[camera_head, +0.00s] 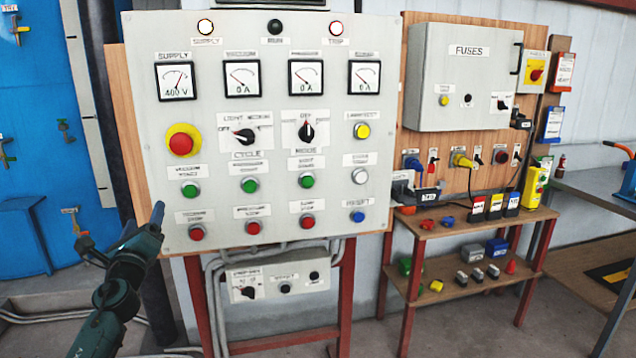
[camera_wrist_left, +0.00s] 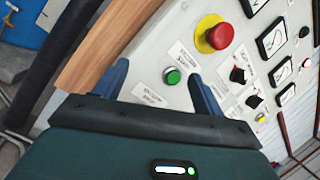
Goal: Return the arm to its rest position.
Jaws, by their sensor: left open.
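My left gripper (camera_head: 120,230) is at the lower left of the head view, in front of the left edge of the control panel (camera_head: 270,120). It is open and empty, with its two blue fingers spread apart. In the left wrist view, the open fingers (camera_wrist_left: 158,82) point toward the panel face. A green button (camera_wrist_left: 172,76) shows between them, and the red emergency button on its yellow ring (camera_wrist_left: 218,35) lies beyond. I cannot tell how close the fingertips are to the panel. My right gripper is not in view.
A blue door (camera_head: 40,130) stands left of the panel. A fuse box (camera_head: 465,75) hangs on a wooden board at the right. Below it, a shelf (camera_head: 450,225) holds padlocks and small parts. A grey bench (camera_head: 595,185) is at the far right. Bare floor shows below.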

